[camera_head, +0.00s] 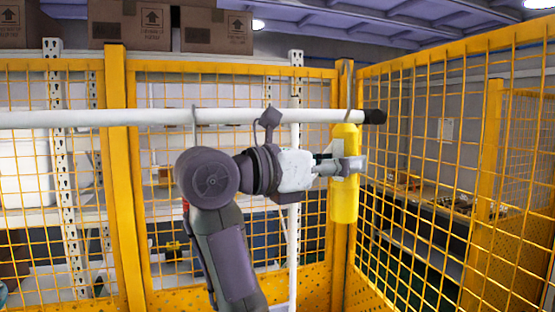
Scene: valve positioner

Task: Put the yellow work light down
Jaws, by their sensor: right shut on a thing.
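The yellow work light (344,203) is a tall yellow cylinder hanging upright just below the right end of a white horizontal rail (260,116). A thin grey hook at its top reaches up to the rail; I cannot tell whether the rail bears its weight. My right gripper (349,166) is shut on the work light at its upper middle, coming from the left side. Part of the light is hidden behind the fingers. My left gripper is not in view.
Yellow mesh fence panels stand behind and to the right (455,150). The rail ends in a black cap (375,117). Another thin hook (194,125) hangs on the rail further left. Cardboard boxes (213,30) sit on a high shelf behind. A workbench shows beyond the right mesh.

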